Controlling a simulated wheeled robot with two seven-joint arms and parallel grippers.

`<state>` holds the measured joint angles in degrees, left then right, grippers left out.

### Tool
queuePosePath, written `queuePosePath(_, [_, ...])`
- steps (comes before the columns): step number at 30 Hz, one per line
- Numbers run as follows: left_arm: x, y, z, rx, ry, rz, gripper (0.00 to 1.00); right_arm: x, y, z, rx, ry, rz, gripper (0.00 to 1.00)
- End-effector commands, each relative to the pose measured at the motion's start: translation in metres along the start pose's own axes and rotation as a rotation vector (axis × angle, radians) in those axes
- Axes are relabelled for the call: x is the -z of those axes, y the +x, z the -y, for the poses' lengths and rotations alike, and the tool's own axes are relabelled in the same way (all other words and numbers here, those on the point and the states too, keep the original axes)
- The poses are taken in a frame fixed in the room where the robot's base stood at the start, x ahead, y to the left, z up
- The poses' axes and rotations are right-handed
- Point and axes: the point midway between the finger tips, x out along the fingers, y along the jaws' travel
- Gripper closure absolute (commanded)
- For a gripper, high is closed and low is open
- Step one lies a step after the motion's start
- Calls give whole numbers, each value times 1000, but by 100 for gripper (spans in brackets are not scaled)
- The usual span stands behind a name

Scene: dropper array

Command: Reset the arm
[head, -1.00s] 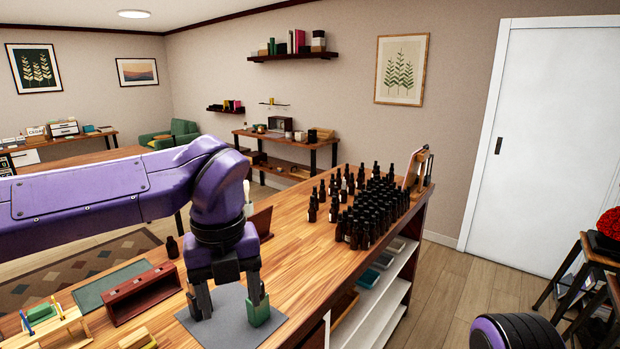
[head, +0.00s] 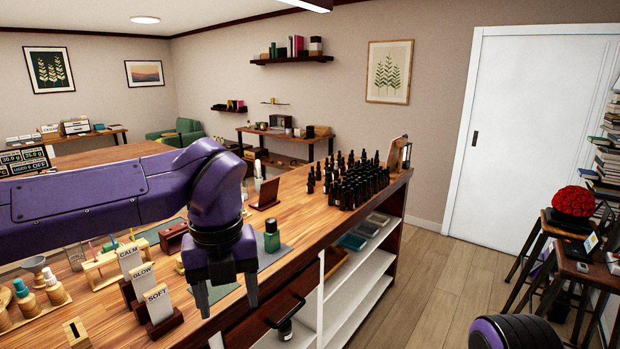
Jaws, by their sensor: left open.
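My left gripper (head: 226,296) hangs down in front of the worktable's front edge, with its two fingers apart and nothing between them. A green bottle with a black cap (head: 272,239) stands upright on a grey mat (head: 266,259) on the worktable (head: 306,222), behind and right of the gripper and apart from it. My right gripper is not in view; a purple and black part of mine shows at the bottom right.
Wooden card stands labelled CALM, GLOW and SOFT (head: 158,306) are close left of the gripper. Several dark dropper bottles (head: 355,182) crowd the table's far right end. Open shelves (head: 348,295) are below. Floor (head: 440,285) is clear toward the door.

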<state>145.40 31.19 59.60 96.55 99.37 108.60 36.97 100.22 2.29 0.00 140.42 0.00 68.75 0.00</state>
Motion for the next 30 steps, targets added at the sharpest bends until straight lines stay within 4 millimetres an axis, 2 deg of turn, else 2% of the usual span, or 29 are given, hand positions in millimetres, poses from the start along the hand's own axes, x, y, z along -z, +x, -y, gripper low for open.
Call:
queuePosePath(4, [-23,3,0,-20,132,141,36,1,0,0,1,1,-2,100])
queuePosePath(8, [-45,16,-6,-90,249,263,36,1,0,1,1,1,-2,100])
queuePosePath(11, [-64,34,-13,-184,367,360,36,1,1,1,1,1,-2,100])
queuePosePath(14, [-83,59,-21,-301,511,441,36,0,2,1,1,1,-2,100])
queuePosePath(16, [-94,83,-26,-397,634,484,36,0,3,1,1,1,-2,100])
queuePosePath(20, [-107,146,-40,-607,945,525,36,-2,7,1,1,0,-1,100])
queuePosePath(23, [-103,212,-53,-773,1283,510,36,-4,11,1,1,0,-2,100])
queuePosePath(24, [-96,242,-59,-827,1434,489,36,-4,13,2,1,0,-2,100])
queuePosePath(26, [-80,284,-70,-883,1658,447,36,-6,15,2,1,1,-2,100])
queuePosePath(27, [-66,310,-78,-905,1798,416,36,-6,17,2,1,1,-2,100])
queuePosePath(29, [-43,347,-92,-915,1997,360,36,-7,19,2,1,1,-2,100])
queuePosePath(30, [-25,370,-103,-909,2123,320,36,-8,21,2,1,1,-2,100])
